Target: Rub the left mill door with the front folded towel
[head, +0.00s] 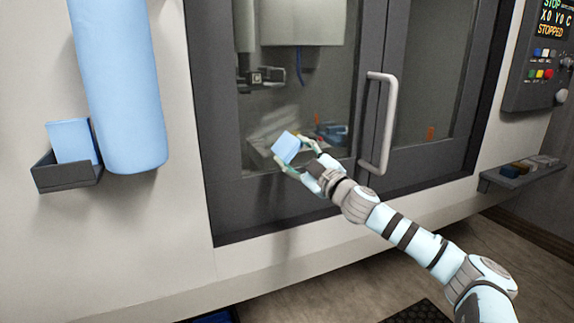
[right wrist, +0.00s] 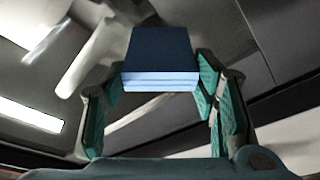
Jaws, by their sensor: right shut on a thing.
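The front folded towel (head: 286,147) is light blue and held up in front of the lower glass of the left mill door (head: 223,120). My right gripper (head: 293,157) is shut on it. In the right wrist view the towel (right wrist: 160,75) shows as a dark blue block with pale folded edges, between the green-padded fingers of the gripper (right wrist: 158,95). Whether the towel touches the door glass cannot be told. The left door is shut against the right one. My left gripper is not in view.
A pale vertical handle (head: 382,120) stands out from the door just right of my gripper. A control panel (head: 540,60) and small shelf (head: 520,177) are at right.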

